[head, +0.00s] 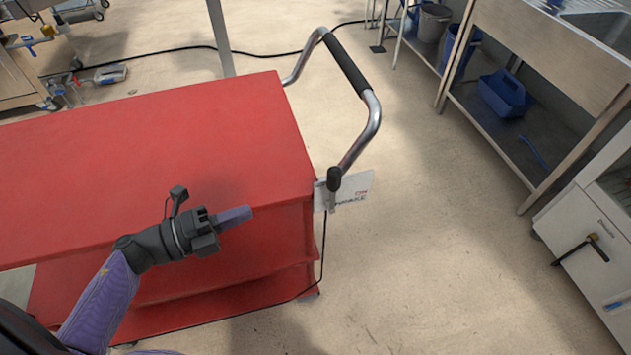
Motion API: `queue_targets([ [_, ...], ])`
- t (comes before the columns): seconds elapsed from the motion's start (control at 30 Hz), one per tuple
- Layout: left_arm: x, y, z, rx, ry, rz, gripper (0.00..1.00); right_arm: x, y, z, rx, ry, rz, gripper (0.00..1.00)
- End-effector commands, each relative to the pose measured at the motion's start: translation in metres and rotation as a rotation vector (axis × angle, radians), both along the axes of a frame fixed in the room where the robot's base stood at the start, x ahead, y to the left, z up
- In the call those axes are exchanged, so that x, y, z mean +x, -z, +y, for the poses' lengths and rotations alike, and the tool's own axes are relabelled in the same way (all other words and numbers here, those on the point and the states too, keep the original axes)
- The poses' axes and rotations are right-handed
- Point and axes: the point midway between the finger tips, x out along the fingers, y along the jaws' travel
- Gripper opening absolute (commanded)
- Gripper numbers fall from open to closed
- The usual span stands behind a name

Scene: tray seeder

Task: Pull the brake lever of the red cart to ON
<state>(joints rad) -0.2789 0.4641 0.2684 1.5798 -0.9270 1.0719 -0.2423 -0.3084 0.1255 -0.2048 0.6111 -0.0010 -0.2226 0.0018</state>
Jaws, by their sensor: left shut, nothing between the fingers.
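The red cart (215,125) stands at the left, with a bent metal push handle (374,118) with a black grip at its right end. The brake lever (334,180) has a black knob and sits at the foot of the handle, in front of a white label plate (355,188) whose print is only partly readable. A thin cable hangs below it. My left gripper (248,213) is shut and empty, pointing right, in front of the cart's near side and to the left of the lever, apart from it. My right gripper is not in view.
A metal sink bench (545,45) with a blue caddy (505,95) and buckets on its lower shelf stands at the right. A white cabinet (590,245) is at the lower right. A black cable crosses the floor behind the cart. The floor right of the cart is clear.

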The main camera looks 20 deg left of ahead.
Motion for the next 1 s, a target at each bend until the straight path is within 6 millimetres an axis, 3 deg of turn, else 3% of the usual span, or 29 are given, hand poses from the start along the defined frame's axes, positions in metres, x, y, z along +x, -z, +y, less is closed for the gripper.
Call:
queue_targets([
  [0.6, 0.082, 0.001, -0.087, -0.003, -0.002, 0.000, 0.00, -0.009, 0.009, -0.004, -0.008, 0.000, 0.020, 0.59],
  [1.0, 0.093, 0.001, -0.099, -0.001, -0.002, 0.002, 0.00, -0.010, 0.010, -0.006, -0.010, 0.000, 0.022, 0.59],
])
